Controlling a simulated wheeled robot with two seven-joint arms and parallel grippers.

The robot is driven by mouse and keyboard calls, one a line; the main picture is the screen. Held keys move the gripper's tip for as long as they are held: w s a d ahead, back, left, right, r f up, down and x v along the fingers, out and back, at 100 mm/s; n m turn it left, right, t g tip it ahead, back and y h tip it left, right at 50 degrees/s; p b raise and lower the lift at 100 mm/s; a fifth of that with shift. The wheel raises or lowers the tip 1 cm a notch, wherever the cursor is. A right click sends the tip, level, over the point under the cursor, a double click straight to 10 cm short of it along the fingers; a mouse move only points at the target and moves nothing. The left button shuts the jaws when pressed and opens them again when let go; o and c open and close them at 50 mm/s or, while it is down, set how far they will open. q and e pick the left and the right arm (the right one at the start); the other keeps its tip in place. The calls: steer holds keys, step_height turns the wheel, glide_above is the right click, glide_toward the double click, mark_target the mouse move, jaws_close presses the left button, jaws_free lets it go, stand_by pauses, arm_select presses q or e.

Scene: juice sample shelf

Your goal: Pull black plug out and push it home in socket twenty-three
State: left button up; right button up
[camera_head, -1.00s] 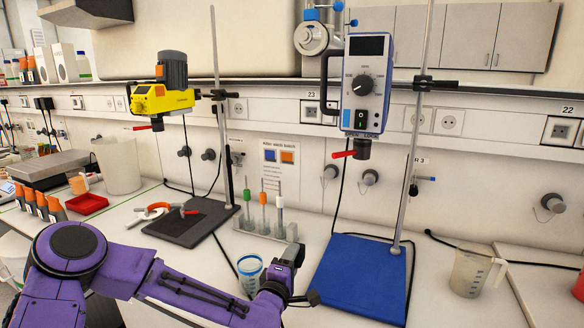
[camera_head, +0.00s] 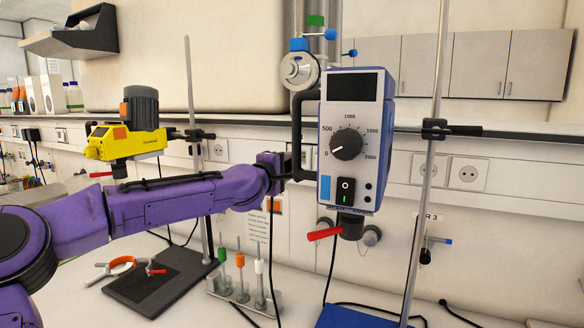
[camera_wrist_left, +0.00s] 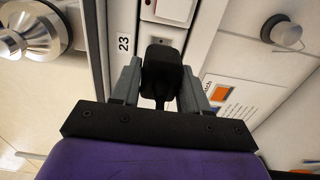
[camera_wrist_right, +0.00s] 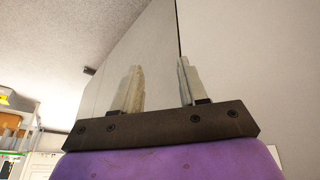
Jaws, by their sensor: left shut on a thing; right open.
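The black plug (camera_wrist_left: 162,72) sits between the fingers of my left gripper (camera_wrist_left: 158,88) in the left wrist view, and the gripper is shut on it. In the head view my left gripper (camera_head: 284,168) is up at the wall strip, partly behind the handle of the blue stirrer. The label 23 (camera_wrist_left: 123,44) is just left of the plug in the left wrist view. The plug and gripper cover the socket beside that label, so I cannot tell whether the plug is in it. My right gripper (camera_wrist_right: 158,88) is open and empty in the right wrist view.
The blue stirrer (camera_head: 352,140) on its rod stands just right of my left gripper. A yellow stirrer (camera_head: 125,138) and its rod are left, behind my arm. A rack with several coloured-topped tools (camera_head: 238,288) stands below. Double sockets (camera_head: 446,172) are at right.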

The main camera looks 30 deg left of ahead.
arm_select(q)
steer(key=shift+w+a, duration=0.15)
steer(key=shift+a, duration=0.4)
steer(key=shift+w+a+f+p, duration=0.15)
steer(key=shift+w+a, duration=0.1)
steer(key=shift+w, duration=0.35)
steer(key=shift+w+a+f+p, duration=0.1)
steer(key=shift+w+a+p, duration=0.1)
steer(key=shift+w, duration=0.35)
steer(key=shift+w+d+r, duration=0.1)
steer(key=shift+d, duration=0.3)
steer(key=shift+d+r, duration=0.1)
steer(key=shift+d, duration=0.05)
steer(key=shift+a, duration=0.2)
steer(key=shift+w, duration=0.9)
steer(key=shift+a, duration=0.15)
steer(key=shift+w+p, duration=0.6)
steer(key=shift+w, duration=0.45)
